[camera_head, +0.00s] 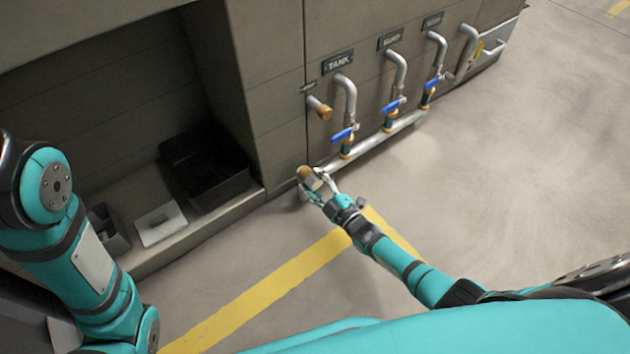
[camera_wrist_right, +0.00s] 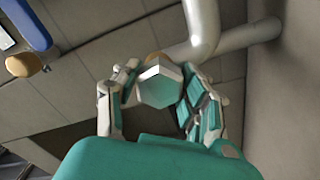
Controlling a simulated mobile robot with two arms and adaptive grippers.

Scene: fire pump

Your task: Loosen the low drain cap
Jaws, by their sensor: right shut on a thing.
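The low drain cap (camera_head: 304,173) is brass-coloured and sits on the left end of the low grey pipe, near the floor. My right gripper (camera_head: 317,184) is at this cap with its fingers closed around it. In the right wrist view the fingers of the right gripper (camera_wrist_right: 160,98) lie on both sides, and only a brass edge of the cap (camera_wrist_right: 155,57) shows beyond a pale hexagonal part between them. Most of the cap is hidden there. My left arm shows at the left of the head view, but its gripper is out of frame.
Above stands a second brass cap (camera_head: 324,112) on a short stub. Several grey pipes with blue-handled valves (camera_head: 344,134) run down to the low pipe (camera_head: 385,138). A black bin (camera_head: 222,187) sits in the recess at left. Open floor (camera_head: 500,190) lies at right.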

